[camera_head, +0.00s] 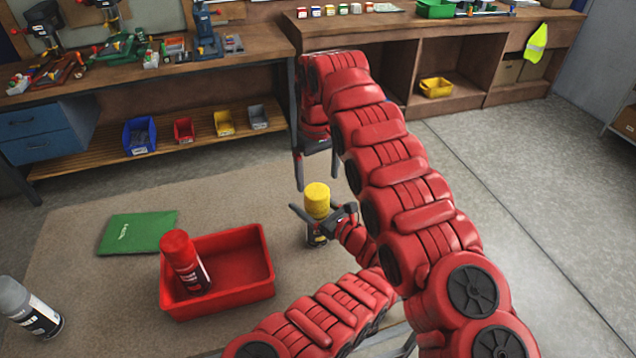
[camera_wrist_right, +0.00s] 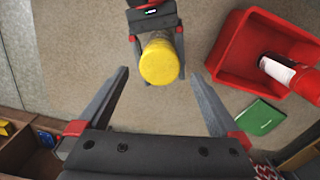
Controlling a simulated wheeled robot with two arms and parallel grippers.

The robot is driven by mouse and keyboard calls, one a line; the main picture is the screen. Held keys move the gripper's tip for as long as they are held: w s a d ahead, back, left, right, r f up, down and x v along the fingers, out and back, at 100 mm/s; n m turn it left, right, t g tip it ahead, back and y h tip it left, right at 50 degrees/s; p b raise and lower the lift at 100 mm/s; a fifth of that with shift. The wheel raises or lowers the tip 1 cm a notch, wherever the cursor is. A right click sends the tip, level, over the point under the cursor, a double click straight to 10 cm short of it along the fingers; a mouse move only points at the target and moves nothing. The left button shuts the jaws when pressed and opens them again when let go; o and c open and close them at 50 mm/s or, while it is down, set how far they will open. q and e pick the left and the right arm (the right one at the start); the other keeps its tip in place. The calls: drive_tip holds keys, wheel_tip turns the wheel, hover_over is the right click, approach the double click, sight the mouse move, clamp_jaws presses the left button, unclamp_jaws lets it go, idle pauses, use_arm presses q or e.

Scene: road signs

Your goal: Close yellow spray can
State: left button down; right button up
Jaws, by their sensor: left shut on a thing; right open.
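The yellow spray can stands upright, with a yellow cap (camera_head: 317,198) on top and a dark and white body (camera_head: 317,240) below. The cap also shows from above in the right wrist view (camera_wrist_right: 160,59). I cannot tell whether the cap is fully seated. My left gripper (camera_head: 318,217) is shut around the can just below the cap; it also shows in the right wrist view (camera_wrist_right: 158,42). My right gripper (camera_head: 316,182) points down above the can, open and empty. In the right wrist view its fingers (camera_wrist_right: 159,78) spread either side, with the cap beyond the tips.
A red crate (camera_head: 250,236) holds a red-capped spray can (camera_head: 185,263). A green packet (camera_head: 138,233) lies behind it. A grey-capped can (camera_head: 29,308) stands far left. Workbenches (camera_head: 180,75) with tools and coloured bins line the back. Bare tabletop (camera_head: 225,190) lies left of the yellow can.

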use_arm(q)
unclamp_jaws()
drive_tip(key=shift+d, duration=0.1)
drive_tip(key=v, duration=0.6)
drive_tip(key=shift+s+r, duration=0.1)
drive_tip(key=shift+r, duration=0.05)
use_arm(e)
drive_tip(key=shift+r, duration=0.1)
wheel_tip(320, 180, down, 5)
drive_tip(key=b, duration=0.4)
drive_tip(key=shift+r+b, duration=0.1)
drive_tip(key=shift+b, duration=0.25)
use_arm(q)
approach(326, 215)
drive_tip(key=shift+s+d, duration=0.3)
drive_tip(key=shift+d, duration=0.05)
